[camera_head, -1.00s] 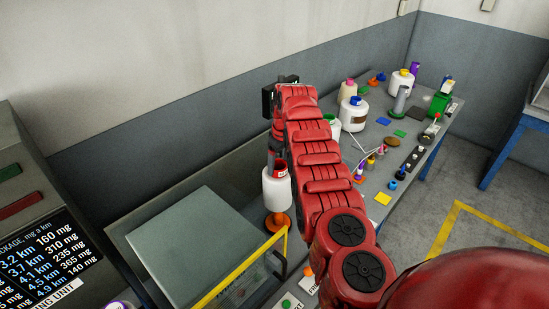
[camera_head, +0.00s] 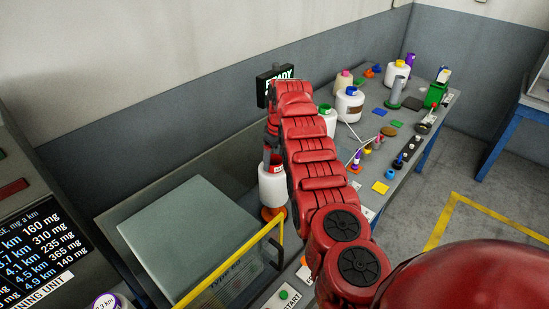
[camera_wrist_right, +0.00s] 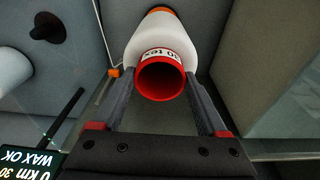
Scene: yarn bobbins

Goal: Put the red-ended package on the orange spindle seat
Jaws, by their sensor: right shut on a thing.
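The red-ended package (camera_head: 272,186) is a white yarn bobbin, upright in the head view. In the right wrist view its red tube end (camera_wrist_right: 160,78) faces the camera, with a "30 tex" style label. My right gripper (camera_head: 273,160) is shut on the red tube end, one finger on each side in the wrist view. The orange spindle seat (camera_head: 271,214) shows directly under the package, and its orange edge shows beyond the package in the wrist view (camera_wrist_right: 160,9). I cannot tell whether package and seat touch. My left gripper is not in view.
A yellow-edged guard (camera_head: 232,262) stands in front of the seat, beside a grey box (camera_head: 190,235). A dark sign reading READY (camera_head: 279,74) is behind my arm. White bobbins (camera_head: 349,105) and several small parts stand on the bench at right.

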